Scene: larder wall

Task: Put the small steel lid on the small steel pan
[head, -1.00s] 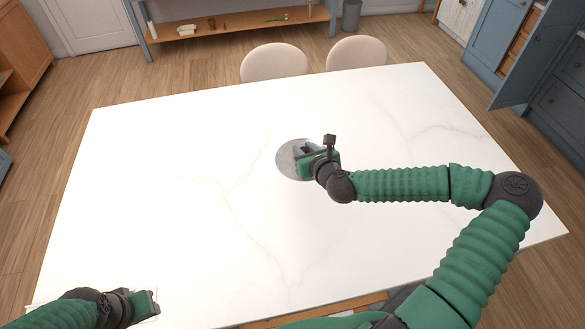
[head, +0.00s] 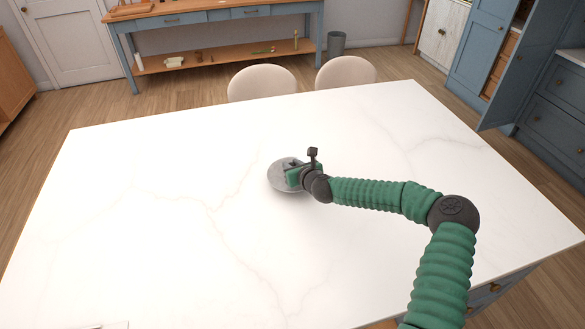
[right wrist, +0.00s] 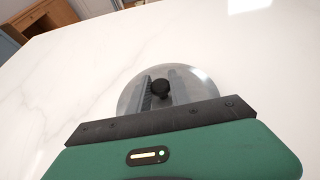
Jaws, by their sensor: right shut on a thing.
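The small steel lid (head: 276,180) is a round grey disc over the middle of the white table. In the right wrist view the lid (right wrist: 207,82) has a black knob (right wrist: 160,87). My right gripper (head: 290,166) is above the lid and shut on its knob, with a finger on each side in the right wrist view (right wrist: 160,90). I cannot tell whether the lid touches the surface below it. I see no separate steel pan; anything under the lid is hidden. My left gripper is out of view.
The white table (head: 140,220) is mostly bare around the lid. A small pale edge (head: 112,325) shows at the bottom left. Two beige chairs (head: 262,83) stand at the far side. A blue sideboard (head: 215,40) and blue cabinets (head: 550,110) are beyond.

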